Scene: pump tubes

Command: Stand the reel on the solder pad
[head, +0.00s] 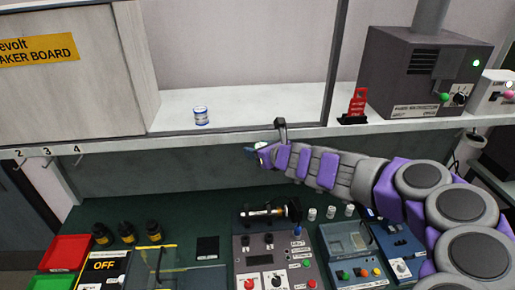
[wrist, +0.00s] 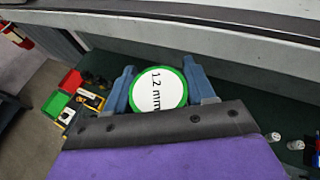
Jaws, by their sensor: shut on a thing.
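My gripper (head: 262,150) is shut on a reel (wrist: 158,92), held between its two blue fingers in the wrist view. In the head view the held reel is small and partly hidden at the gripper's tip, just below the shelf's front edge and above the bench. Another reel (head: 201,116), white and blue, stands upright on the shelf. A plain black square (head: 207,248) lies on the green bench; it looks like the solder pad, but I cannot read a label.
The shelf (head: 240,112) runs across above the bench, with a grey machine (head: 415,75) and a red stand (head: 356,104) on its right. Black bottles (head: 127,232), a control box (head: 272,262) and several white caps crowd the bench. Red (head: 66,252) and green bins stand left.

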